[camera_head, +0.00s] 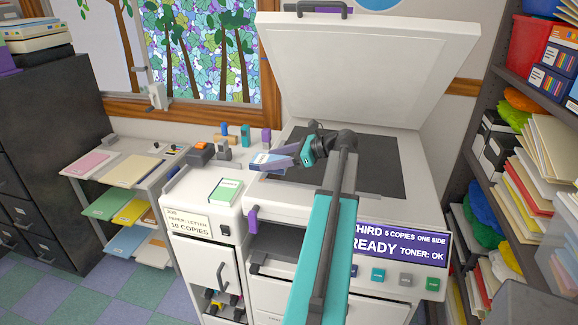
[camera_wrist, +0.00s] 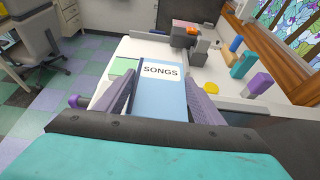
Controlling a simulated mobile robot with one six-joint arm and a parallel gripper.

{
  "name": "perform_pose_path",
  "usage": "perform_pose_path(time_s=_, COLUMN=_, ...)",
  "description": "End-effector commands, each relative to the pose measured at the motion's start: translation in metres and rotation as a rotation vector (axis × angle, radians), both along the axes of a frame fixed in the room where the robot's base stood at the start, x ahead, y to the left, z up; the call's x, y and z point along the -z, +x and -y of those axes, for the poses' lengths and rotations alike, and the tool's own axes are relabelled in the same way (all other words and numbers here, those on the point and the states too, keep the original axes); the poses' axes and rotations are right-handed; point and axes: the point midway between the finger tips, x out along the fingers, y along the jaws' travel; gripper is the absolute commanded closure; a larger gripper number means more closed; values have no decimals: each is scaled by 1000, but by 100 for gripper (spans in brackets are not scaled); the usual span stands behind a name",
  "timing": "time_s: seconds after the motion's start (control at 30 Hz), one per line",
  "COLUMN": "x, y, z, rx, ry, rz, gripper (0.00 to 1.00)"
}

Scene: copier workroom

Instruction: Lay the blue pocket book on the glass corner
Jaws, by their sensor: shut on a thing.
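The blue pocket book (camera_head: 261,159), labelled SONGS, is held between the two purple-grey fingers of my gripper (camera_head: 285,157). In the wrist view the book (camera_wrist: 163,100) lies between the fingers of my gripper (camera_wrist: 162,92), cover facing the camera. In the head view it is over the left edge of the copier's dark glass (camera_head: 378,176); I cannot tell whether it touches the copier. My arm hides the middle of the glass. The copier lid (camera_head: 370,72) stands open.
A green-and-white book (camera_head: 226,191) lies on the copier's left ledge. A stapler-like grey and orange item (camera_head: 201,151) and several small coloured blocks stand behind it. A paper rack (camera_head: 112,165) is at left, full shelves (camera_head: 528,140) at right.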

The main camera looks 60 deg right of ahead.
Motion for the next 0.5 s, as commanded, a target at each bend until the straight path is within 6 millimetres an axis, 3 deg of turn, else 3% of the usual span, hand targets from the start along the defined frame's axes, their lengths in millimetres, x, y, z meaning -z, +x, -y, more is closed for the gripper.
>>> perform_pose_path(time_s=0.23, x=1, y=-32, z=29, rx=3, ry=1, rz=1, gripper=67)
perform_pose_path(time_s=0.5, x=5, y=-43, z=37, rx=-1, ry=1, rz=1, gripper=67)
